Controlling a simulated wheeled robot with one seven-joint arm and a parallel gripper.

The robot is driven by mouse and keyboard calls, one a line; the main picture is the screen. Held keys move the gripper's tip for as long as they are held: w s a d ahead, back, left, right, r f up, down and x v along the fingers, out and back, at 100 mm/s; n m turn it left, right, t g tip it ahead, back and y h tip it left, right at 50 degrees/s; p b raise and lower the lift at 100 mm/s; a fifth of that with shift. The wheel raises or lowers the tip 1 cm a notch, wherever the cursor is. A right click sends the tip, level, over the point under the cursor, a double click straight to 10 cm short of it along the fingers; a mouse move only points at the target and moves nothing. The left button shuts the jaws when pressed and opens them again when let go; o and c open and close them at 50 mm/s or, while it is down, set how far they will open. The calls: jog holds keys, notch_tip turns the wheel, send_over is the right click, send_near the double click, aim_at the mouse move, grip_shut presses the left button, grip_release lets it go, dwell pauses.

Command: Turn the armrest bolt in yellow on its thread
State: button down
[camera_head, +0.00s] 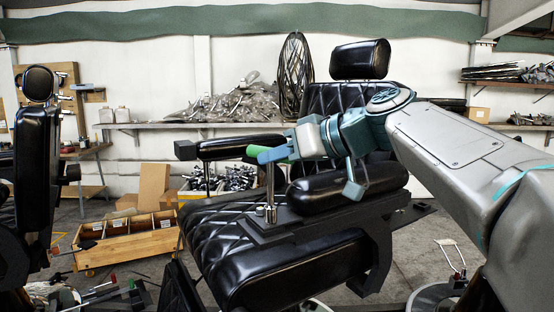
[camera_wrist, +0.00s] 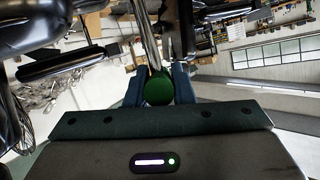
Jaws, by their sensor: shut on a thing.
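My gripper (camera_head: 284,149) is shut on the green handle of a tool (camera_head: 258,152), above the seat side of the black barber chair. The tool's metal rod (camera_head: 270,185) runs down, nearly upright, to the armrest bracket (camera_head: 285,226). A small silver bolt head (camera_head: 260,211) shows on the bracket beside the rod's lower end. I see no yellow marking, and cannot tell whether the rod sits on a bolt. In the wrist view the green handle end (camera_wrist: 158,92) lies between both fingers of my gripper (camera_wrist: 158,84), with the rod leading away.
The near padded armrest (camera_head: 350,185) lies just right of the rod, below my gripper. The far armrest (camera_head: 240,146) is behind and to the left. A wooden parts box (camera_head: 135,243) stands on the floor at left. Another black chair (camera_head: 36,150) is at far left.

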jog(key=n+g, duration=0.1)
jog(key=n+g+y+p, duration=0.1)
jog(key=shift+w+d+r+n+g, duration=0.1)
jog(key=shift+w+r+n+g, duration=0.05)
jog(key=shift+w+n+g, duration=0.2)
jog(key=shift+n+g+y+p, duration=0.4)
jog(key=shift+n+g+p, duration=0.4)
jog(key=shift+n+g, duration=0.2)
jog(key=shift+n+g+p, duration=0.25)
jog(key=shift+g+p, duration=0.1)
jog(key=shift+g, duration=0.1)
jog(key=shift+w+n+g+p, duration=0.15)
jog(key=shift+n+g+p, duration=0.45)
jog(key=shift+g+p, duration=0.1)
jog(key=shift+w+d+n+g+p, duration=0.1)
jog(key=shift+w+n+g+p, duration=0.05)
jog(key=shift+n+g+p, duration=1.15)
jog(key=shift+g, duration=0.3)
jog(key=shift+n+g+p, duration=0.4)
jog(key=shift+p, duration=0.05)
